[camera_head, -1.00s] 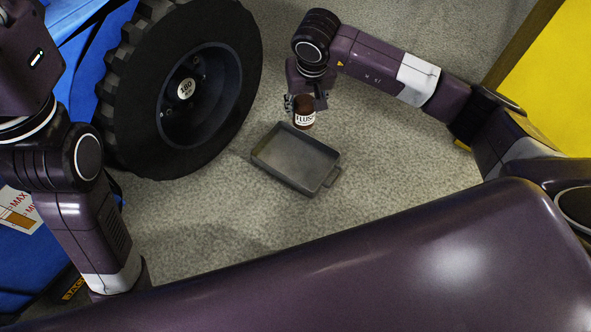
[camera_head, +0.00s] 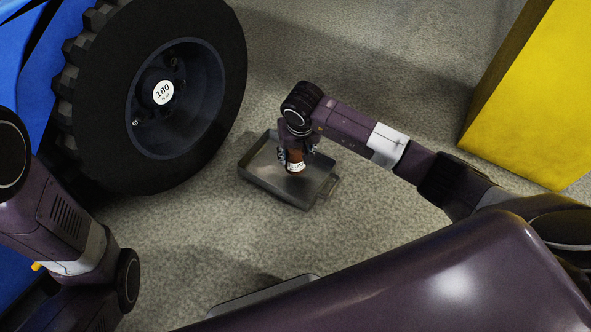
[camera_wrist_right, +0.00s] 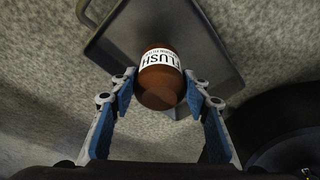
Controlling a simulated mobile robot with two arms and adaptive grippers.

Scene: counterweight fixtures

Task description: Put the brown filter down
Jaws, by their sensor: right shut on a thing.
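The brown filter (camera_head: 296,158) is a small cylinder with a white label reading "FLUSH". My right gripper (camera_head: 294,160) is shut on it and holds it over the grey metal tray (camera_head: 258,175) on the floor. In the right wrist view the filter (camera_wrist_right: 160,88) sits between the blue-padded fingers of the right gripper (camera_wrist_right: 160,92), its round brown end towards the camera. The tray (camera_wrist_right: 205,50) lies behind it there. Whether the filter touches the tray floor, I cannot tell. My left arm shows at the left edge, but its gripper is out of view.
A large black tyre (camera_head: 105,105) with a "180" hub label stands left of the tray, beside a blue body (camera_head: 65,45). A yellow block (camera_head: 535,100) stands at the right. The concrete floor (camera_head: 385,215) right of the tray is clear.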

